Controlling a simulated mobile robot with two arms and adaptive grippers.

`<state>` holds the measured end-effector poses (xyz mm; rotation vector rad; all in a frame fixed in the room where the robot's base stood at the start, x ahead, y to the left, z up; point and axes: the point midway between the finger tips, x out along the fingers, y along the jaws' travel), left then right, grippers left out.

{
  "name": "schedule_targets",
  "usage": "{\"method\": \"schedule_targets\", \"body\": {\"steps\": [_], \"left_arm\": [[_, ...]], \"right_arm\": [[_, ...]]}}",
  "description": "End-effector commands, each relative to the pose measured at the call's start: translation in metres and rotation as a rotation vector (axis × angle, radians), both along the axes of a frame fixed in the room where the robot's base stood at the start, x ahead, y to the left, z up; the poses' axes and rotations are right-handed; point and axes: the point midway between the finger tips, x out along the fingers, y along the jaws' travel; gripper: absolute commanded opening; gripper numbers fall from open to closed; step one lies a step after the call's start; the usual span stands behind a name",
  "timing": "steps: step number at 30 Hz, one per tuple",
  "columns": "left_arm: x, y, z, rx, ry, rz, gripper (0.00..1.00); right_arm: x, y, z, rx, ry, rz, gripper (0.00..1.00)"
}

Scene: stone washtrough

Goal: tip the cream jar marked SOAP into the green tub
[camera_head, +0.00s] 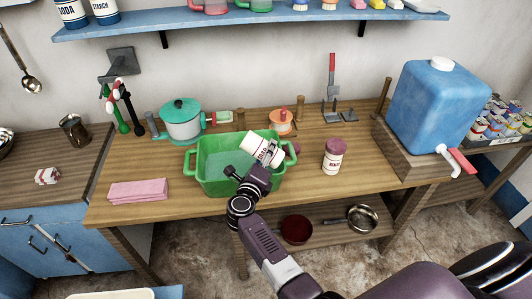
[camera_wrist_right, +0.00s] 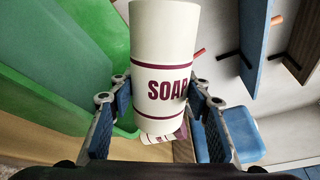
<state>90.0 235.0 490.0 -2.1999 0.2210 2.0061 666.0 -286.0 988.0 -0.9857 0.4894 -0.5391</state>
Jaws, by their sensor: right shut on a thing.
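The cream jar marked SOAP (camera_head: 264,148) has dark purple bands and lettering. It is tilted over the right back part of the green tub (camera_head: 215,186), clear of the table. My right gripper (camera_head: 250,163) reaches over the tub and is shut on the jar. In the right wrist view the jar (camera_wrist_right: 165,50) stands between the two blue-padded fingers, with the tub's green wall (camera_wrist_right: 75,55) to the left. A teal surface shows inside the tub. Whether anything is leaving the jar cannot be seen. My left gripper is not in view.
A similar cream jar with a purple lid (camera_head: 333,156) stands right of the tub. A teal-lidded pot (camera_head: 181,120) and an orange pot (camera_head: 282,122) stand behind. A pink cloth (camera_head: 138,190) lies left. A blue water tank (camera_head: 436,105) is at right. The front right tabletop is clear.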

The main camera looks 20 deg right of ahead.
Motion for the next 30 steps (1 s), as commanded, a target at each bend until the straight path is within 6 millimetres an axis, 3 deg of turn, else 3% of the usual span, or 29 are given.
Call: {"method": "schedule_targets", "body": {"steps": [9, 30], "left_arm": [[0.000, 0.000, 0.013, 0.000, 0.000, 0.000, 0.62], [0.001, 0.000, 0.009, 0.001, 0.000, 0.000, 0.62]], "right_arm": [[0.000, 0.000, -0.003, -0.117, 0.109, 0.000, 0.15], [-0.001, -0.004, -0.006, -0.128, 0.118, -0.010, 0.15]]}}
